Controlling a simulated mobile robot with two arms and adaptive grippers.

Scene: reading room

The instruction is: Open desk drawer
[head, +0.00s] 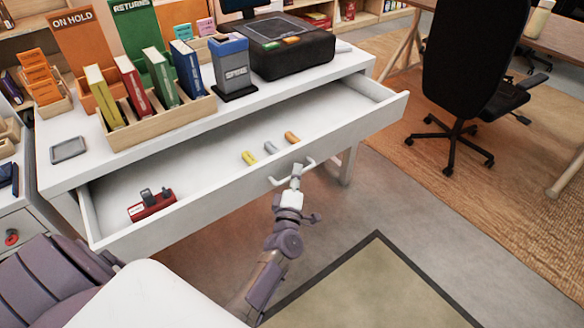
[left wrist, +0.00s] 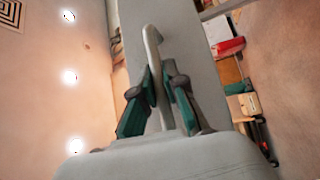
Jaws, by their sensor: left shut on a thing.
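The white desk drawer (head: 200,185) is pulled well out from the desk (head: 130,165). Inside it are a red stapler-like item (head: 151,205) at the left and yellow, grey and orange small items (head: 270,147) toward the right. My left gripper (head: 293,178) is at the drawer front, shut on the drawer handle (head: 277,181). In the left wrist view the two dark green-padded fingers (left wrist: 157,98) are on either side of the curved handle (left wrist: 152,45). My right gripper is not in view.
On the desktop stand a wooden book rack (head: 165,125), a grey box (head: 231,65) and a black printer-like machine (head: 285,50). A black office chair (head: 470,70) is at the right. Floor in front of the drawer's right end is clear.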

